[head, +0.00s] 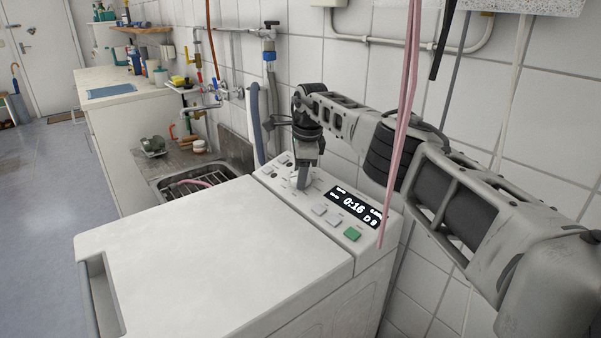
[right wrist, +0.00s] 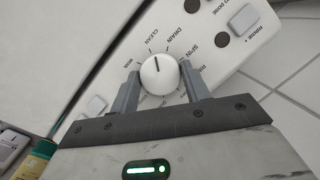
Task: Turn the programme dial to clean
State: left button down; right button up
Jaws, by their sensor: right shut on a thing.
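The programme dial (right wrist: 160,74) is a round white knob with a dark pointer line, set in a white control panel. In the right wrist view its pointer aims up, close to the CLEAN label (right wrist: 151,40); DRAIN is to the right of that, then SPIN. My right gripper (right wrist: 161,78) is shut on the dial, one grey finger at each side. In the head view my right gripper (head: 304,172) reaches down onto the panel (head: 290,190) of the white washing machine (head: 210,255) and hides most of the dial. My left gripper is out of view.
The panel's dark display (head: 354,206) reads 0:16. A green button (head: 352,233) and pale buttons (head: 326,214) lie near the dial. A pink cord (head: 401,110) hangs in front of my right arm. A sink (head: 195,180) stands behind the machine; its top is clear.

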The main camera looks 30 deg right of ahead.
jog(key=o, duration=1)
jog(key=shift+c, duration=0.2)
jog(key=s+r, duration=0.3)
jog(key=r, duration=1.2)
jog(key=shift+d+r, duration=0.15)
jog(key=shift+r, duration=0.2)
